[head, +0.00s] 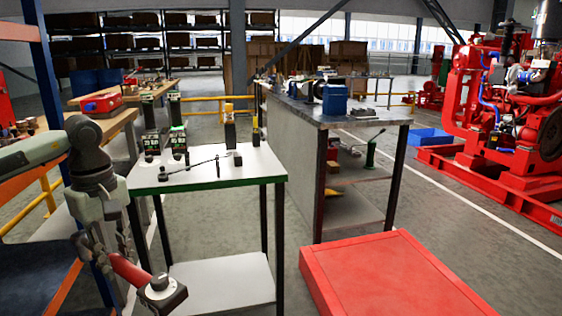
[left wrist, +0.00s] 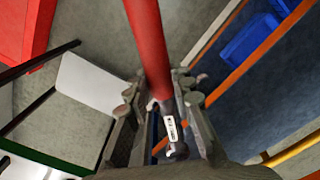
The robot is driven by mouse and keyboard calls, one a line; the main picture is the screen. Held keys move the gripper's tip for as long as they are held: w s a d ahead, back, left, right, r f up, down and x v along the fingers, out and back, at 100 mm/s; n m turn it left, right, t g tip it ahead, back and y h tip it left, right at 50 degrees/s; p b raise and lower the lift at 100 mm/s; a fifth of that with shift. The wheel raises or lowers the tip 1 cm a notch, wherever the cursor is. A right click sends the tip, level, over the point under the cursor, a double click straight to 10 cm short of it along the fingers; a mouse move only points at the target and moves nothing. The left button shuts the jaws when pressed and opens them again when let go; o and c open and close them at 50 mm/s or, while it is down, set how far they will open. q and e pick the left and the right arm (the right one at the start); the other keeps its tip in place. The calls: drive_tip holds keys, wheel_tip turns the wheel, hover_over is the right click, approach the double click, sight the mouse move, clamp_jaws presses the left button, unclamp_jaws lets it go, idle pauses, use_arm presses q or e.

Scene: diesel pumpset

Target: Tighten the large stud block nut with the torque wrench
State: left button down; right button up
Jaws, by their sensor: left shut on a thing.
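My left gripper (head: 108,248) is at the lower left in the head view, shut on a red-handled tool (head: 128,270) that appears to be the torque wrench. In the left wrist view, the red handle (left wrist: 150,45) runs up from between the fingers (left wrist: 168,120), with a metal shaft and white label. Small dark pieces (head: 237,158) stand on the small table; I cannot tell which is the large stud block nut. My right gripper is out of view.
The small green-edged table (head: 262,168) also carries a thin long tool (head: 190,165) and several upright dark tools. A red platform (head: 385,275) lies at the lower right. A grey workbench (head: 345,117) stands behind. The red pumpset (head: 495,120) is at the far right.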

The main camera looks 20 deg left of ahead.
use_arm(q)
drive_tip(key=w+d+f+m, duration=0.2)
drive_tip(key=d+m, duration=0.3)
drive_tip(key=d, duration=0.3)
drive_tip(key=w+d+f+m, duration=0.2)
drive_tip(key=d+m, duration=0.3)
drive_tip(key=d, duration=0.3)
drive_tip(key=w+d+f+m, duration=0.3)
drive_tip(key=d+f+m, duration=0.1)
drive_tip(key=d, duration=0.4)
drive_tip(key=shift+d+m, duration=0.25)
drive_tip(key=shift+m, duration=0.55)
drive_tip(key=shift+a, duration=0.1)
